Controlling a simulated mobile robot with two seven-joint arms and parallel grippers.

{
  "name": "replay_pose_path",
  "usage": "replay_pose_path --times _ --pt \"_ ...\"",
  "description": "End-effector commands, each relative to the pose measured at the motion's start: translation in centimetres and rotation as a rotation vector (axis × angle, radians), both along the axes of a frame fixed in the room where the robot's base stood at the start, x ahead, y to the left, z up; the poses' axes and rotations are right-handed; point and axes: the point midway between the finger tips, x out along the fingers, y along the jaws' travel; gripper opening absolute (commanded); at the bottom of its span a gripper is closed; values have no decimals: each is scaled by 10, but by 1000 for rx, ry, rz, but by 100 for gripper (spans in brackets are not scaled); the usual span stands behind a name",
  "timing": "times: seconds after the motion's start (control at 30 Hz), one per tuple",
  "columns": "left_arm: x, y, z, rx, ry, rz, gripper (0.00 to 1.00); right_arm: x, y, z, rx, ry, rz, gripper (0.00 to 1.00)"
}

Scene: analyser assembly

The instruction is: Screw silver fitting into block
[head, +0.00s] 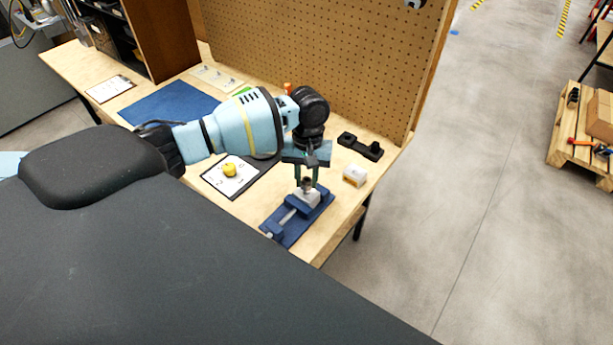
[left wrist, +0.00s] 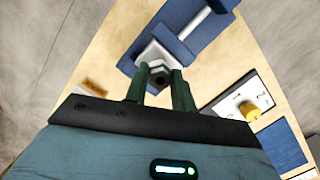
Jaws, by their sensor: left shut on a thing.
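My left gripper (head: 307,182) points down over the blue vise (head: 286,223) near the bench's right end. Its green fingers are shut on the silver fitting (head: 306,184), a small dark-grey metal piece that is partly hidden between them. The light block (head: 311,199) is clamped in the vise directly under the fitting. In the left wrist view the fitting (left wrist: 158,79) sits between the fingertips (left wrist: 159,82), in front of the white block (left wrist: 151,53). I cannot tell how deep the fitting sits in the block. My right gripper is not in view.
A white box with an orange label (head: 354,175) stands right of the vise. A black fixture (head: 360,146) lies behind it. A card with a yellow knob (head: 230,170) lies to the left. A pegboard (head: 320,60) closes off the back. A blue mat (head: 165,103) lies farther left.

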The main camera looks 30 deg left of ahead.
Motion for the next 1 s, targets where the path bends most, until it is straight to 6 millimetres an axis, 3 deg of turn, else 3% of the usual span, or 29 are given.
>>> replay_pose_path --times 1.0 --pt "0 0 -8 0 0 0 2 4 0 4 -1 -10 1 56"
